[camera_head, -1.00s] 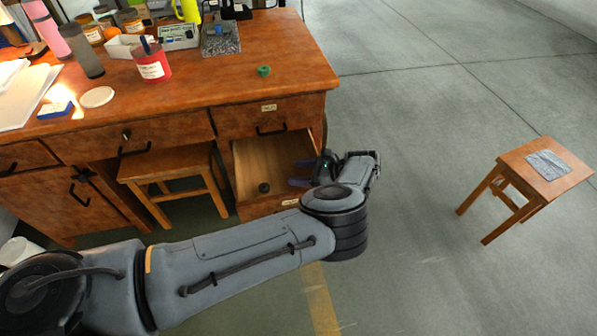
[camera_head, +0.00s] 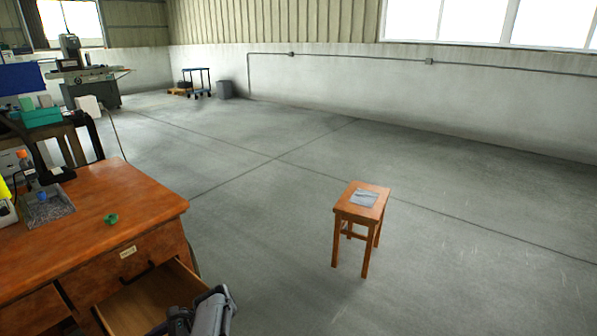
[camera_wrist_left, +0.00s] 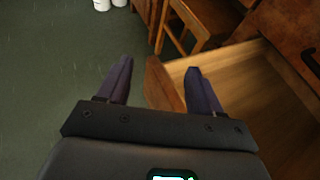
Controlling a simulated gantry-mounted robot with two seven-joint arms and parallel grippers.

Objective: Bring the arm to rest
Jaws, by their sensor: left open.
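My left gripper (camera_wrist_left: 159,65) is open and empty in the left wrist view, its two dark fingers apart. It is above the side wall of an open desk drawer (camera_wrist_left: 240,80), and the wall's edge (camera_wrist_left: 160,88) shows between the fingers. In the head view the same drawer (camera_head: 148,297) is pulled out at the bottom left. Part of my left arm (camera_head: 212,312) shows at its right side; the fingertips are not clear there. My right gripper is in neither view.
A wooden stool (camera_head: 358,212) with a grey sheet (camera_head: 364,198) stands on open floor. Under the desk a second stool (camera_wrist_left: 190,25) is close to the drawer.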

